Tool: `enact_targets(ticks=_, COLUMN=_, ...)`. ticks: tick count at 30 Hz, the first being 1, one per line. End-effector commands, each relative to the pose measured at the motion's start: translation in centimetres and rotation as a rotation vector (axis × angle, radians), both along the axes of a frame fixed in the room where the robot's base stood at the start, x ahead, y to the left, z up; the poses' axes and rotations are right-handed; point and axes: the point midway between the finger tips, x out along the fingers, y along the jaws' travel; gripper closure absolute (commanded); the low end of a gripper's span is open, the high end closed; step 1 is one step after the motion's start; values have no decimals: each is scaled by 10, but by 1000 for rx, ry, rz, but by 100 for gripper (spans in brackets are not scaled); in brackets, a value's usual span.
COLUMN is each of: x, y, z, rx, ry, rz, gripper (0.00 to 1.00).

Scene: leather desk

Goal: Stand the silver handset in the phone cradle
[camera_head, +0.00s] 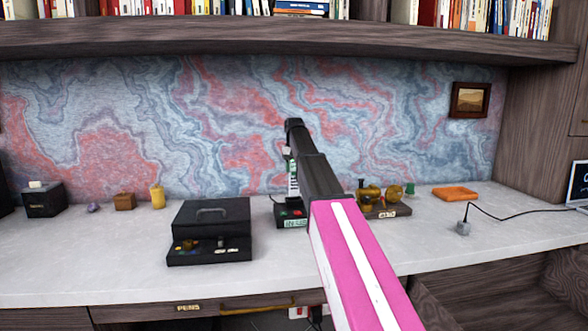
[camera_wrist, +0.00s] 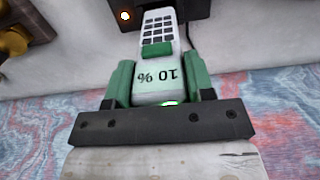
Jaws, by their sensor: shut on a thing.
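The silver handset (camera_wrist: 158,82) has a dark keypad and a screen reading "10 %", upside down in the wrist view. My gripper (camera_wrist: 160,80) is shut on it, with a green finger on each side near the screen end. The keypad end points at the black phone cradle (camera_wrist: 190,8), which shows an orange light. It meets or overlaps the cradle's edge there; I cannot tell whether it is seated. In the head view the handset (camera_head: 293,184) is roughly upright above the cradle (camera_head: 291,215), partly hidden by my arm.
A black box (camera_head: 212,214) with a front tray stands left of the cradle. A brass device (camera_head: 375,196) on a wooden base stands close on its right. The shelf (camera_head: 200,38) overhangs the back.

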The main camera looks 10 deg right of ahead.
Motion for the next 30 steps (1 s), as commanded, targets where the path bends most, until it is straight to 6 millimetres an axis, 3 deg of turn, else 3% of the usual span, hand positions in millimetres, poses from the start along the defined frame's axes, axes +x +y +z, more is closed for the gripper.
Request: enact_targets(ticks=30, x=0, y=0, z=-22, rx=0, ry=0, rz=0, gripper=100)
